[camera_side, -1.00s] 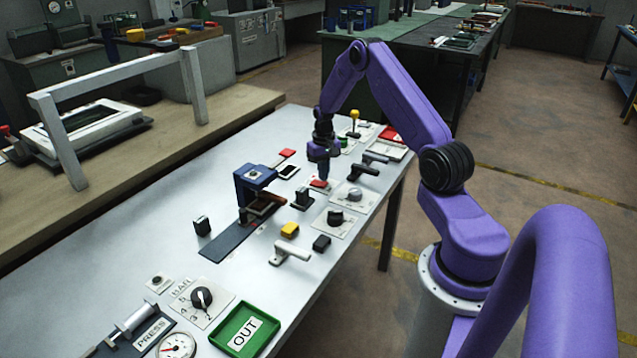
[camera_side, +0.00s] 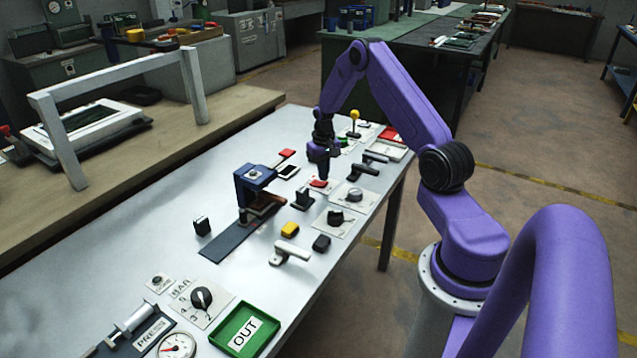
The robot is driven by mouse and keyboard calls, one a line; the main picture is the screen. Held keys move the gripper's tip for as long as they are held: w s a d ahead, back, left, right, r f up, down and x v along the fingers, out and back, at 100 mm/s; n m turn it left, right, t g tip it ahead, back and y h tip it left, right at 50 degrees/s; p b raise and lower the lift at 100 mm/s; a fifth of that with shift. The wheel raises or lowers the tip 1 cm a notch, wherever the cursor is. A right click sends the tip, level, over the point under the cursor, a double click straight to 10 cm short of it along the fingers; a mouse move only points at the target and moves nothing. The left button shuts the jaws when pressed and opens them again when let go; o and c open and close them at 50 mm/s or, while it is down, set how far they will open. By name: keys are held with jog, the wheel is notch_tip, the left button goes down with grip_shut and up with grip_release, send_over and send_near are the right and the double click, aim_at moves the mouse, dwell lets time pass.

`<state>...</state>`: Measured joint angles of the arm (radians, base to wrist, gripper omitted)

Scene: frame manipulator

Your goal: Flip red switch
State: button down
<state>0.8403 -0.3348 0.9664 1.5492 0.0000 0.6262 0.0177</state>
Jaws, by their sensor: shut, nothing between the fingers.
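A small red piece, likely the red switch (camera_side: 319,184), lies on the white table directly below my gripper. My gripper (camera_side: 320,176) points straight down and is shut and empty. Its tip is right at or just above the red piece; I cannot tell whether they touch. The fingers are small and dark here, and part of the red piece is hidden behind them. Another red piece (camera_side: 288,153) lies farther back and to the left, beside a small dark-faced plate.
Close around my gripper are a black upright block (camera_side: 303,199), a dial plate (camera_side: 354,195) and black-handled levers (camera_side: 362,169). A blue press stand (camera_side: 250,185) is to the left. A green OUT tray (camera_side: 247,329) is in front.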

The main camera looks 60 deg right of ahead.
aim_at(323, 183)
jog(key=shift+f, duration=1)
dwell(0.7)
jog(key=shift+r, duration=3.5)
